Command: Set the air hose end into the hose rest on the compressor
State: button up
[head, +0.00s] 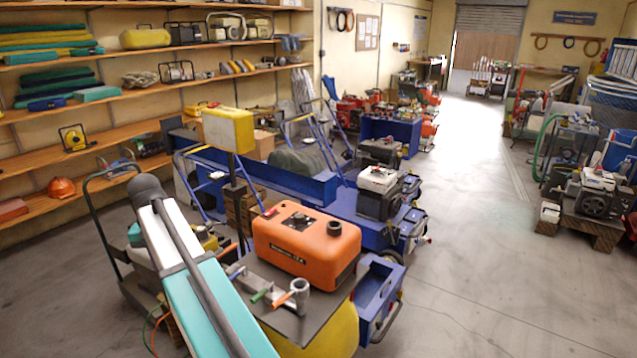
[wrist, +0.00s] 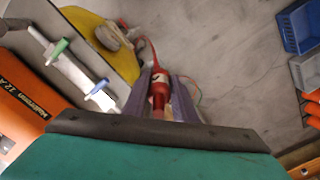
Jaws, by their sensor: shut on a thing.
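The compressor (head: 306,246) has an orange body on a dark plate above a yellow tank. A grey pipe with small coloured levers runs along its front edge and ends in an upright grey open-topped cup (head: 300,288), which may be the hose rest. In the wrist view the orange body (wrist: 28,118) is at the left, with a green and a blue lever beside it. My gripper (wrist: 161,82) is shut on the red air hose end (wrist: 159,88), apart from the levers. The red hose curves away upward behind it. The head view does not show my gripper.
A yellow box on a post (head: 229,130) stands behind the compressor. A blue cart (head: 378,300) is at its right. Shelves (head: 110,90) line the left wall. Open grey floor (head: 480,270) lies to the right. Blue and grey bins (wrist: 305,25) show in the wrist view.

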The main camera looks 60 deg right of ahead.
jog(key=s+d+r+m+p, duration=0.1)
jog(key=s+d+r+m, duration=0.15)
jog(key=d, duration=0.45)
jog(key=s+d+r+m+p, duration=0.1)
jog(key=d+r+m+p, duration=0.15)
jog(key=d, duration=0.45)
jog(key=s+d+r+m+p, duration=0.2)
jog(key=s+d+r, duration=0.1)
jog(key=s+d, duration=0.4)
jog(key=s+d+r+m+p, duration=0.1)
jog(key=s+d+r, duration=0.3)
jog(key=s+d, duration=0.4)
jog(key=s+d+r+m+p, duration=0.2)
jog(key=s+d, duration=0.5)
jog(key=d, duration=0.4)
jog(key=shift+s+r+m+p, duration=0.3)
jog(key=shift+r+m+p, duration=0.1)
jog(key=shift+r, duration=0.35)
jog(key=shift+d+f, duration=0.1)
jog(key=shift+f, duration=0.1)
notch_tip(320, 180, down, 4)
jog(key=shift+f, duration=0.15)
jog(key=shift+f+b, duration=0.8)
jog(key=shift+f, duration=1.35)
